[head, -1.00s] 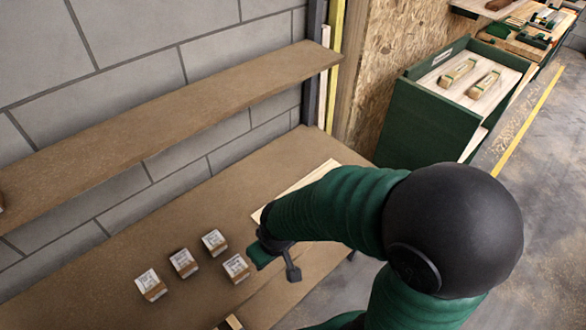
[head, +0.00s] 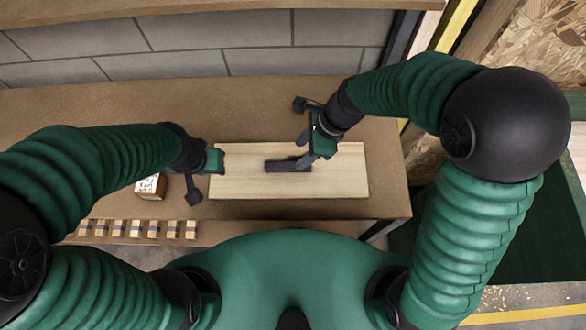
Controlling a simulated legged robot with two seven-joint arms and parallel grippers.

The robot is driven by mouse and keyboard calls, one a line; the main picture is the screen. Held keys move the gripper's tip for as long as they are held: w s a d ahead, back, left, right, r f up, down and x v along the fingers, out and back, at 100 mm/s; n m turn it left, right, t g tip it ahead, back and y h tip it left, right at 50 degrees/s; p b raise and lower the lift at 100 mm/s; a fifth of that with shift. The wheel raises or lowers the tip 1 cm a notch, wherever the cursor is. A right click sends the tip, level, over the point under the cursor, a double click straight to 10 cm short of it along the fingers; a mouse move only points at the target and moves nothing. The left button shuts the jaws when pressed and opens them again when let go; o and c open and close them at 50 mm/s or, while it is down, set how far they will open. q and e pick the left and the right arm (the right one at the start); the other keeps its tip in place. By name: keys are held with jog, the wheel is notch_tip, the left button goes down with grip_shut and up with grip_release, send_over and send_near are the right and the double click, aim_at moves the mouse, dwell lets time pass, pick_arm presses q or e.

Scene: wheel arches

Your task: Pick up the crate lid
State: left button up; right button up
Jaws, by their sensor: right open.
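The crate lid (head: 340,182) is a flat, light wooden board with a dark bar-shaped handle (head: 283,166) near its middle. It lies on the brown table in the head view. My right gripper (head: 306,150) is open, over the lid's upper middle, close to the right end of the handle. I cannot tell whether it touches the handle. My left gripper (head: 206,172) is at the lid's left edge; its jaw gap does not show clearly.
A small labelled block (head: 150,187) stands left of the lid, by my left gripper. Several small blocks (head: 138,229) line the front strip. A shelf (head: 200,8) runs along the grey wall. The brown table (head: 240,105) is clear behind the lid.

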aim_at(289, 164)
jog(key=shift+d+x, duration=0.2)
jog(key=shift+x, duration=0.75)
jog(key=a+f, duration=0.1)
jog(key=f, duration=0.1)
jog(key=a+f+b, duration=0.1)
jog(key=a+f, duration=0.2)
jog(key=shift+s+a+f, duration=0.15)
jog(key=shift+s+f, duration=0.05)
jog(key=shift+f, duration=0.1)
jog(key=shift+w+d+f, duration=0.1)
jog(key=shift+d, duration=0.9)
jog(key=shift+c, duration=0.2)
jog(key=shift+d, duration=0.1)
jog(key=shift+c, duration=2.4)
jog(key=shift+a, duration=0.4)
jog(key=shift+c, duration=1.3)
jog(key=shift+a, duration=0.25)
jog(key=shift+c, duration=1.2)
jog(key=shift+a, duration=0.25)
grip_shut()
pick_arm(q)
jog(key=shift+s+a+f, duration=0.1)
jog(key=shift+a+f, duration=0.5)
jog(key=shift+f, duration=0.35)
pick_arm(e)
jog(key=shift+d, duration=0.5)
pick_arm(q)
jog(key=shift+a, duration=0.15)
pick_arm(e)
jog(key=shift+a, duration=0.2)
